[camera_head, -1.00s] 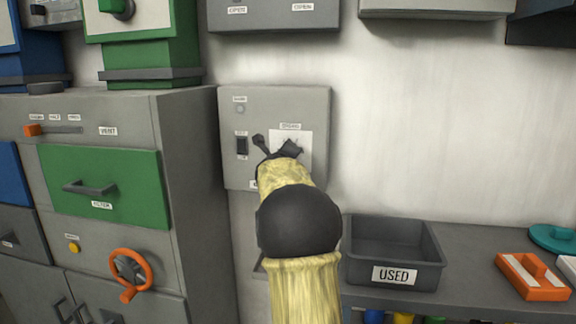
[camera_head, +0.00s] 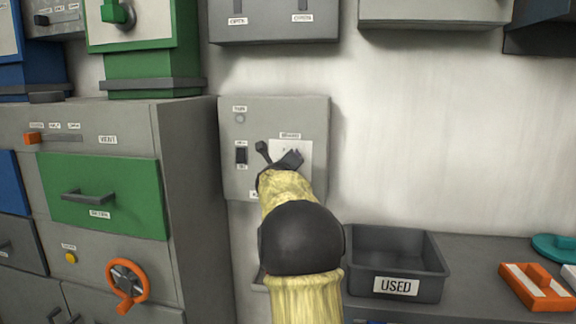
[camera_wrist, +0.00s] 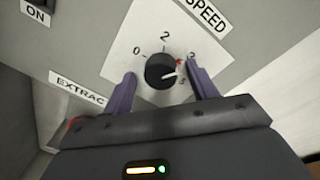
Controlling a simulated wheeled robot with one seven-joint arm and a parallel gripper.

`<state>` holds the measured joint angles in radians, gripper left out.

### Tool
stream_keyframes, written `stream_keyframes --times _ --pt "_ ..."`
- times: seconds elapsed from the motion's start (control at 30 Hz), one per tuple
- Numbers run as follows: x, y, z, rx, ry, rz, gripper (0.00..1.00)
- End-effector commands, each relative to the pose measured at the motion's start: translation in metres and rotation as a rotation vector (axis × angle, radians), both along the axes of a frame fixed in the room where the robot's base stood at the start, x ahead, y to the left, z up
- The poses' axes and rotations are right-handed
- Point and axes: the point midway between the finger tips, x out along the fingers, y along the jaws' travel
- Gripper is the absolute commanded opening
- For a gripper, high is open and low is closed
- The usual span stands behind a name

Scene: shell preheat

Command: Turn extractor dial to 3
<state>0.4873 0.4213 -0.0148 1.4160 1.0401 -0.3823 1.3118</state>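The extractor dial (camera_wrist: 160,70) is a round black knob on a white plate marked SPEED, on a grey wall box (camera_head: 230,165). Around it I read 0 and 2; a further mark on the right is partly covered by a finger. A white pointer line on the knob points right, and a small red mark sits at its upper right. My gripper (camera_wrist: 161,70) is open, with one purple finger each side of the dial and visible gaps to it. In the head view my gripper (camera_head: 278,158) is at the box, and my arm hides the dial.
A switch (camera_head: 241,152) labelled ON is left of the dial on the same box. A grey bin marked USED (camera_head: 397,287) stands on the counter at lower right. A grey cabinet with a green drawer (camera_head: 105,195) and an orange handwheel (camera_head: 127,286) is at left.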

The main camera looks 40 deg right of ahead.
Motion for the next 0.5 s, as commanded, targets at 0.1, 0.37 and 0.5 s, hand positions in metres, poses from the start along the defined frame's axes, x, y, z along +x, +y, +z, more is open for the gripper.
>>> stream_keyframes --times 0.1,0.37,0.5 --pt "0.0 0.0 0.001 -0.001 0.0 -0.001 0.58" --pt "-0.01 0.011 0.002 -0.001 -0.002 0.001 0.58" --pt "-0.024 0.026 0.002 -0.001 -0.002 0.001 0.58"
